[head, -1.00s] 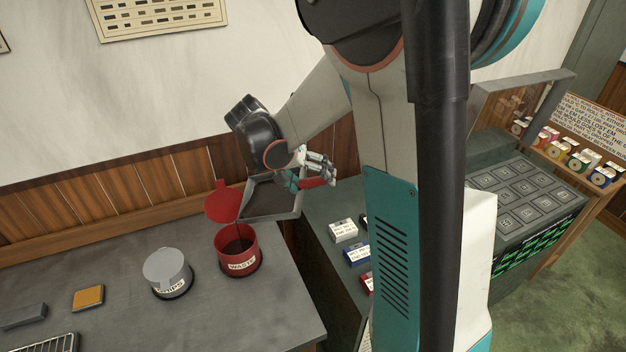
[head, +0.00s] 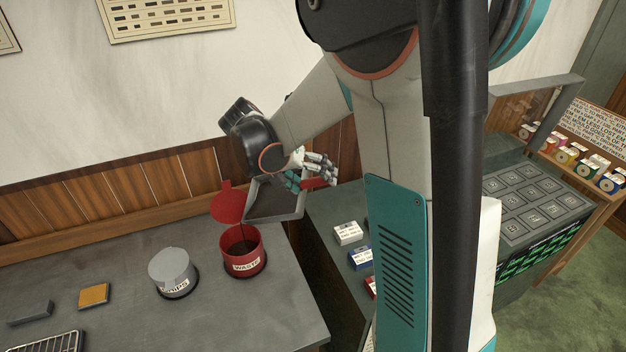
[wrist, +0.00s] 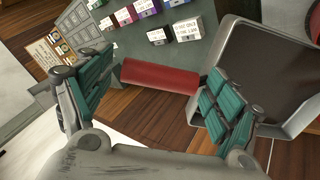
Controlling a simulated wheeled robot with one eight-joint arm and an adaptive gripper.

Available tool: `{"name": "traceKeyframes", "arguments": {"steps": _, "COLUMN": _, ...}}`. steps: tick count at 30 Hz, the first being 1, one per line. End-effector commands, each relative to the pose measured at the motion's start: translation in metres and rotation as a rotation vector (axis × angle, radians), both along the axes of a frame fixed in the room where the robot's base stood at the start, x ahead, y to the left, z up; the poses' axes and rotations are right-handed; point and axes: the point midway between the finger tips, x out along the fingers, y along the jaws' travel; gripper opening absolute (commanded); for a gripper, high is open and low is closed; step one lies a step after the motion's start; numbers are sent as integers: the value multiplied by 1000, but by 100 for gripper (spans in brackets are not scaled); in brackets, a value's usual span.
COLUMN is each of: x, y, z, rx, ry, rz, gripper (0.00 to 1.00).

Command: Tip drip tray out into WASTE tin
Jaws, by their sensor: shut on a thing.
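The WASTE tin (head: 243,254) is red and open, standing on the grey bench with its red lid (head: 229,206) raised behind it. The drip tray (head: 276,199) is a shallow grey pan with a dark inside, tilted, with its lower left corner above the tin's mouth. A thin dark line seems to run from that corner to the tin; I cannot tell if it is liquid. My gripper (head: 312,180) is shut on the tray's red handle, right of the tin. The wrist view shows the handle (wrist: 158,76) between the fingers and the tray (wrist: 272,66) at right.
A yellow block (head: 94,295), a grey block (head: 30,312) and a wire rack (head: 48,344) lie further left. Small labelled boxes (head: 347,233) stand on the dark surface at right.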

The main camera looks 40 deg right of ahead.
Motion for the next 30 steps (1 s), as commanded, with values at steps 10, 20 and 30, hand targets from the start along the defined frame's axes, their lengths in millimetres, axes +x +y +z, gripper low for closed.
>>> {"name": "traceKeyframes", "arguments": {"steps": 10, "x": 2, "y": 7, "z": 7, "rx": -37, "ry": 8, "rz": 1, "gripper": 55}}
{"name": "traceKeyframes", "arguments": {"steps": 20, "x": 3, "y": 13, "z": 13, "rx": -70, "ry": 14, "rz": 0, "gripper": 55}}
{"name": "traceKeyframes", "arguments": {"steps": 30, "x": 3, "y": 14, "z": 14, "rx": -78, "ry": 15, "rz": 0, "gripper": 55}}
